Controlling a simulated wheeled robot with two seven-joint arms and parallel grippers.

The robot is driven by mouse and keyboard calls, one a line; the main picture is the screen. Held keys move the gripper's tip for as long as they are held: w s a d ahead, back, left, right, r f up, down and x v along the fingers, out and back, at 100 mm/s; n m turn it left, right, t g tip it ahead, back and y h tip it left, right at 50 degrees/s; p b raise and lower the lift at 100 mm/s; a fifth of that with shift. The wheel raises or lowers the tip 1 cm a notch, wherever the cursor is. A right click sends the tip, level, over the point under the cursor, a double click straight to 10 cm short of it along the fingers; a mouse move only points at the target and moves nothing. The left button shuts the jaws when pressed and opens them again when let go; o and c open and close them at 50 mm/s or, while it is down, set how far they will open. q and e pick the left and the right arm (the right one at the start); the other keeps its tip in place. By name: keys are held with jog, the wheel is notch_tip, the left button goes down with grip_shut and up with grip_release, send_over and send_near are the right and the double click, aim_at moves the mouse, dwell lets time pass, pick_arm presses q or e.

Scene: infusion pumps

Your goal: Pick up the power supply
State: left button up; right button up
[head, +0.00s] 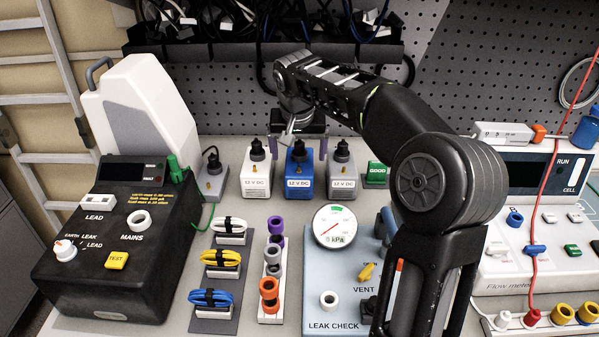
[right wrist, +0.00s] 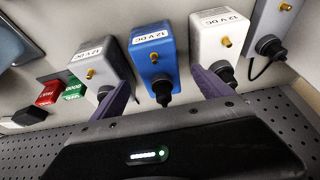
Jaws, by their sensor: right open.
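Three 12 V DC power supplies stand upright in a row below the pegboard: a white one (head: 257,184), a blue one (head: 298,184) and a grey one (head: 341,184). Each has a black plug on top. My right gripper (head: 299,148) is open above the row, with purple fingers either side of the blue supply's top. In the right wrist view, the blue supply (right wrist: 153,45) is between the fingers (right wrist: 162,80), the grey one (right wrist: 101,58) to the left and the white one (right wrist: 214,38) to the right. I cannot tell whether the fingers touch them. My left gripper is out of view.
A grey box with a cable (head: 212,184) stands left of the row, a green GOOD block (head: 377,174) right of it. A dark lead tester (head: 115,235), coiled leads (head: 220,256) and a leak-check unit (head: 330,270) stand in front. The pegboard (head: 235,105) is close behind.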

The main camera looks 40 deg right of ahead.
aim_at(299, 162)
jog(key=shift+d+f, duration=0.1)
jog(key=shift+f, duration=0.2)
jog(key=shift+x, duration=2.6)
jog(key=shift+r, duration=0.1)
grip_shut()
